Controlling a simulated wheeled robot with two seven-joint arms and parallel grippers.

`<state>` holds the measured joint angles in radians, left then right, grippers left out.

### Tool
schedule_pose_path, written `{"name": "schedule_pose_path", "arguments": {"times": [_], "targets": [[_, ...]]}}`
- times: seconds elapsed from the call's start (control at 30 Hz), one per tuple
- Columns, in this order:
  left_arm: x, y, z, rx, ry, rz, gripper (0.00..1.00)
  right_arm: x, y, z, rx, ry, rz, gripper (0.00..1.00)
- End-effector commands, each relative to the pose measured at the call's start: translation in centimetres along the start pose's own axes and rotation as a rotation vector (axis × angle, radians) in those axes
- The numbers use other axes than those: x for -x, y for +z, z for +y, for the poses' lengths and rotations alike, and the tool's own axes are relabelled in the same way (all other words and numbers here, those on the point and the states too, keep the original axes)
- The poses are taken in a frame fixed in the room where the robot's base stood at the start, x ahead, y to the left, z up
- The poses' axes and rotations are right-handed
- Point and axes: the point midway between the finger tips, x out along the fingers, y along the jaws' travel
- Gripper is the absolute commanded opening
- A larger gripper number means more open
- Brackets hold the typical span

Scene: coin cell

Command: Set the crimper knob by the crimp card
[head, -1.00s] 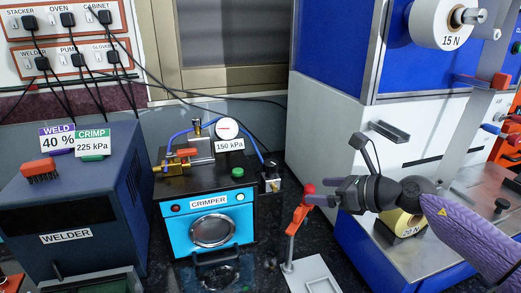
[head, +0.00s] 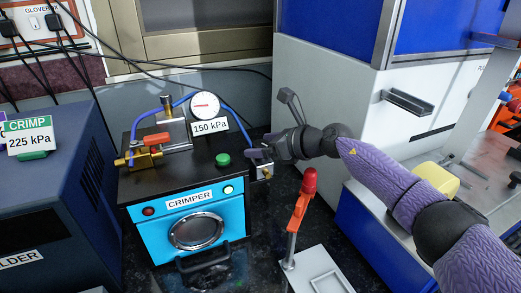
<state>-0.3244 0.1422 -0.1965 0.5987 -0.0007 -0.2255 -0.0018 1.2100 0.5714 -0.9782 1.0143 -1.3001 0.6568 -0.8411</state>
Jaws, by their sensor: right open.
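The blue and black crimper (head: 185,232) stands on the dark bench. A round gauge (head: 204,104) with a red needle is on its top, above a label reading 150 kPa (head: 211,127). The crimp card (head: 30,137), green and white, reads 225 kPa and is at the left on the welder. A small fitting (head: 265,173) is at the crimper's right side, at the blue hose's end; whether it carries the knob is unclear. My right gripper (head: 259,155) is open at that fitting and partly covers it. Contact cannot be told. My left gripper is out of view.
The welder (head: 40,215) stands left of the crimper. A red-topped post (head: 305,195) on a pale plate (head: 318,272) stands just below my right arm. A large blue and white machine (head: 330,120) is behind the arm. Cables hang at the back left.

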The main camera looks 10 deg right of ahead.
Motion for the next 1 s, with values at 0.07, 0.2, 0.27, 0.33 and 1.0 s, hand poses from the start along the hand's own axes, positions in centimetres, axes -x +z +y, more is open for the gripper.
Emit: {"name": "schedule_pose_path", "arguments": {"times": [0.07,0.2,0.27,0.33,1.0], "targets": [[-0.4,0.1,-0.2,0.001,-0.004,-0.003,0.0,-0.6,-0.1,0.0,0.0,0.001,0.001,0.96],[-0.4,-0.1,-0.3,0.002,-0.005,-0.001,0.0,-0.8,0.0,0.0,0.001,0.0,0.001,0.96],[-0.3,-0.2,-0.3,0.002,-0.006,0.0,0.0,-0.7,0.1,0.0,0.001,0.0,0.001,0.96],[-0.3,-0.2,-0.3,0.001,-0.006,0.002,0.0,-0.7,0.1,0.0,0.001,0.0,0.001,0.96],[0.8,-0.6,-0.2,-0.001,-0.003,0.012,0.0,-0.6,0.3,0.0,-0.009,-0.021,0.003,0.02]]}}
